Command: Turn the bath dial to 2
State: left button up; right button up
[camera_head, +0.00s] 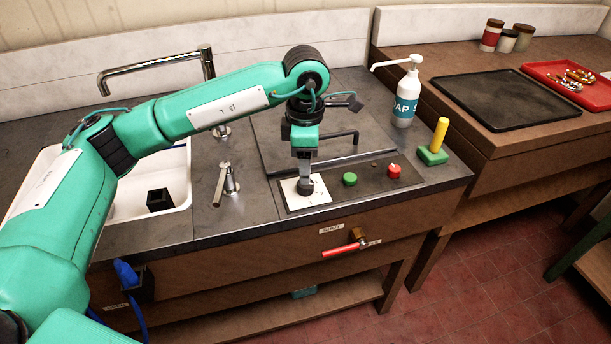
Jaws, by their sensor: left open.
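The bath dial (305,187) is a dark round knob on a white plate (319,193), at the left end of the control panel on the counter's front part. My left arm comes in from the left, and my left gripper (304,176) points down right over the dial. The gripper is open, with its fingertips at the knob. Whether they touch it cannot be told. The gripper partly hides the dial, and its pointer and the plate's marks are too small to read. My right gripper is not in view.
A green button (349,179) and a red knob (394,171) sit right of the dial. Behind is a lidded bath with a dark handle (330,138). A soap bottle (406,98) and a yellow-handled green block (433,155) stand right. A red-handled valve (343,250) juts from the front.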

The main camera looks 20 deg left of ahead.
pick_arm(q)
notch_tip(320, 180, up, 9)
jog(key=shift+f, duration=0.2)
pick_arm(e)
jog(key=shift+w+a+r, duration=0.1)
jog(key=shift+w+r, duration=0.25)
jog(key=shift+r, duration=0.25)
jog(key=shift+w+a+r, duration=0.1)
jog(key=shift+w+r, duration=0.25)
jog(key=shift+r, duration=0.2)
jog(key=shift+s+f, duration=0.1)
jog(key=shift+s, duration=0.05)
